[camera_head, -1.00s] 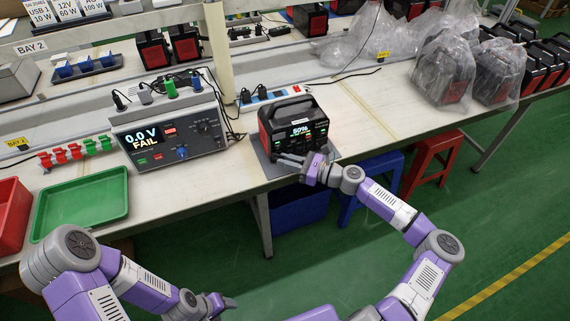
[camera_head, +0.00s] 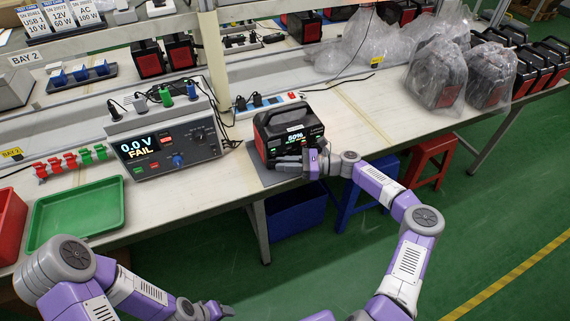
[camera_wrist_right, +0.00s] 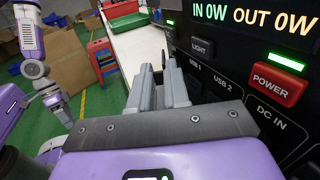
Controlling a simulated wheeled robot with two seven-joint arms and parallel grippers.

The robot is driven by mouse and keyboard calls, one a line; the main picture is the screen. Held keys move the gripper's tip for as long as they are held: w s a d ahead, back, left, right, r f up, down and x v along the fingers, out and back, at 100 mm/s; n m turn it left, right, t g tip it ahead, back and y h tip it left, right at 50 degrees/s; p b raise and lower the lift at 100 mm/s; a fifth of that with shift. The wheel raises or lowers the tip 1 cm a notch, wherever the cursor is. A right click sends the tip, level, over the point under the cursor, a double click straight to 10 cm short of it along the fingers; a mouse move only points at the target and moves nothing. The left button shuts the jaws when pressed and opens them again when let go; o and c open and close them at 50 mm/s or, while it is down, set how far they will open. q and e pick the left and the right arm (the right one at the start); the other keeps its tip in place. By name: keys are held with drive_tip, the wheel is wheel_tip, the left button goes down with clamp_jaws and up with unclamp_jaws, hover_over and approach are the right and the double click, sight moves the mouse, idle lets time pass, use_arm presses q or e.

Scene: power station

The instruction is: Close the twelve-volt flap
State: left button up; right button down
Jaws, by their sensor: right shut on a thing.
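The power station (camera_head: 287,126) is a black and dark-red box with a top handle. It stands on a grey mat (camera_head: 263,173) at the bench's front edge, and its display reads 50%. My right gripper (camera_head: 290,158) is at the lower part of its front. In the right wrist view, my right gripper (camera_wrist_right: 168,72) is shut beside the front panel (camera_wrist_right: 235,75), left of the USB labels. A thin dark piece at its fingertips looks like the twelve-volt flap (camera_wrist_right: 163,59), mostly hidden by the fingers. My left gripper (camera_head: 222,310) is low in the head view, away from the bench; its opening is unclear.
A tester (camera_head: 167,142) reading 0.0 V FAIL stands left of the station. A power strip (camera_head: 268,104) lies behind it. A green tray (camera_head: 75,214) is at the left, and bagged stations (camera_head: 440,72) are at the right. Stools and a blue bin (camera_head: 297,216) are below.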

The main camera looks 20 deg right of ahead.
drive_tip(key=shift+s+a+f, duration=0.1)
drive_tip(key=shift+a, duration=0.05)
drive_tip(key=c, duration=1.2)
unclamp_jaws()
drive_tip(key=shift+o, duration=0.2)
drive_tip(key=shift+r, duration=0.2)
drive_tip(key=shift+t, duration=0.3)
